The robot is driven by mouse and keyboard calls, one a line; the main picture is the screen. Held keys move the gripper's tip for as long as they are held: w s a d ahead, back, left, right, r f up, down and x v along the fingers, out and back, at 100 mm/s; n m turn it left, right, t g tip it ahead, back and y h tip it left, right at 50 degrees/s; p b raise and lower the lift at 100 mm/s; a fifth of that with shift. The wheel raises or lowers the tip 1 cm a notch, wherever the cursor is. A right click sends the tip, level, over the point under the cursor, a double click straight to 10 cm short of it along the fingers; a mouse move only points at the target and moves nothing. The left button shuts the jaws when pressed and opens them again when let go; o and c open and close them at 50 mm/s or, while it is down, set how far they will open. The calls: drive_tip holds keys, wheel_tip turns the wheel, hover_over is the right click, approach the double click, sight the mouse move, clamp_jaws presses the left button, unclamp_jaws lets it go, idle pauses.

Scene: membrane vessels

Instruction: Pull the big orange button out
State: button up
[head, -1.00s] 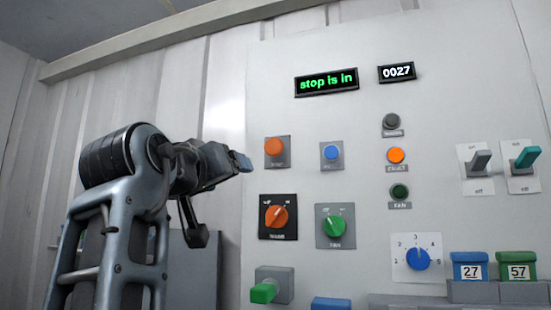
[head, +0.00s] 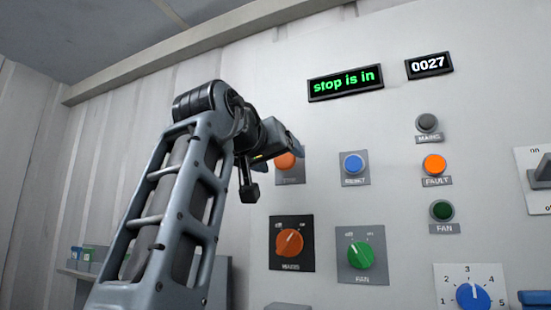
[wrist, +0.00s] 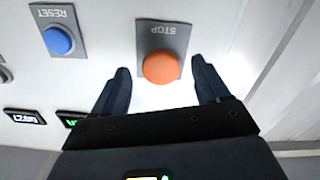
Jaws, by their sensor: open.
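The big orange button (head: 287,161) sits on a grey plate on the panel, partly hidden behind my gripper in the head view. In the wrist view the orange button (wrist: 161,67) shows whole, on a plate marked STOP, upside down. My gripper (wrist: 158,82) is open, one finger on each side of the button's lower edge in that view. I cannot tell whether the fingers touch anything. In the head view my gripper (head: 296,146) is in front of the button. The green display (head: 345,83) reads "stop is in".
The blue RESET button (head: 354,164) is right of the orange one. Below are the orange MAINS knob (head: 289,243) and green FAN knob (head: 361,255). Indicator lamps (head: 434,164) and a numbered blue dial (head: 473,297) are further right. A shelf with bins (head: 88,258) stands at left.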

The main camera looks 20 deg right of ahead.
drive_tip(key=shift+w+d, duration=0.4)
drive_tip(key=shift+w, duration=0.05)
